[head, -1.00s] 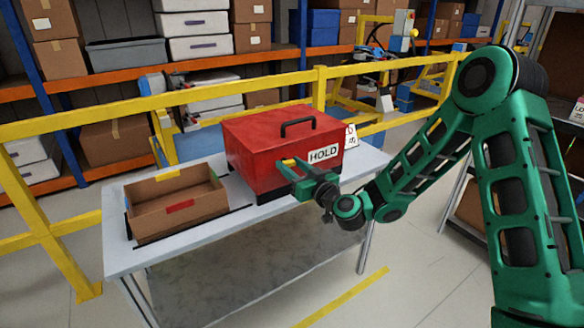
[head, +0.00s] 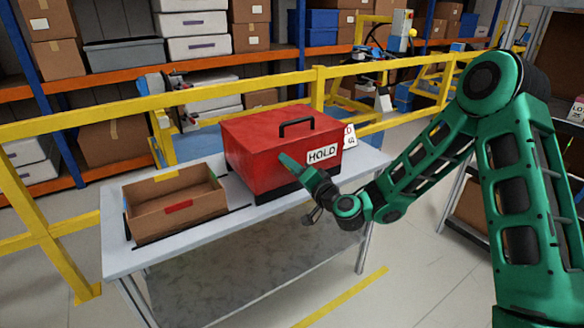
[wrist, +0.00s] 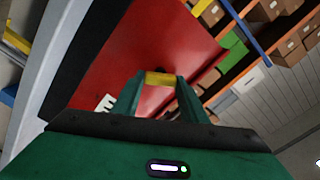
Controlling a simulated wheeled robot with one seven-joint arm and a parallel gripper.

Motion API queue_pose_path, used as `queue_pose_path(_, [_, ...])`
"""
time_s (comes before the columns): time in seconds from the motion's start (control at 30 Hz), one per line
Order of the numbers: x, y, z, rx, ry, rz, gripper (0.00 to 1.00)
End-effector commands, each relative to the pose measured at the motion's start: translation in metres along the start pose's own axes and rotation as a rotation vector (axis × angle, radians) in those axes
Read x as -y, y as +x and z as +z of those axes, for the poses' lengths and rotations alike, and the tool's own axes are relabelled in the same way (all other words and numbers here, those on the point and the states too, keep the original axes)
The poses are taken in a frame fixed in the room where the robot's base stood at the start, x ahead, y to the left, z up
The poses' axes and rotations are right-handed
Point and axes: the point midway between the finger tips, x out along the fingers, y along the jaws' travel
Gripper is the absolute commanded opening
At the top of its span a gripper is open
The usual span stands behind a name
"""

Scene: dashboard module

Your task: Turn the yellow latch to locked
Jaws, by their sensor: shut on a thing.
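A red metal box (head: 255,155) with a black top handle and a white "HOLD" label (head: 322,155) stands on a grey table. In the wrist view the yellow latch (wrist: 160,78) sits on the red front face, between the two green fingers of my gripper (wrist: 160,86). The fingers are shut on it. In the head view my gripper (head: 288,163) reaches the front of the box, left of the label, and hides the latch. The wrist view is strongly tilted against the box.
An open brown cardboard box (head: 175,203) with a red label stands on the table (head: 112,262) left of the red box. A white card (head: 349,137) stands behind its right side. A yellow railing (head: 240,84) runs behind the table, with shelves beyond.

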Motion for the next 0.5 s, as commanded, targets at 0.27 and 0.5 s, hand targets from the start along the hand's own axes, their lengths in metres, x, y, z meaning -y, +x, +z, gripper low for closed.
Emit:
queue_pose_path(0.27, [-0.0067, -0.0001, -0.0057, -0.013, 0.249, 0.007, 0.17])
queue_pose_path(0.5, [-0.0078, 0.0, -0.0053, -0.013, 0.424, 0.007, 0.17])
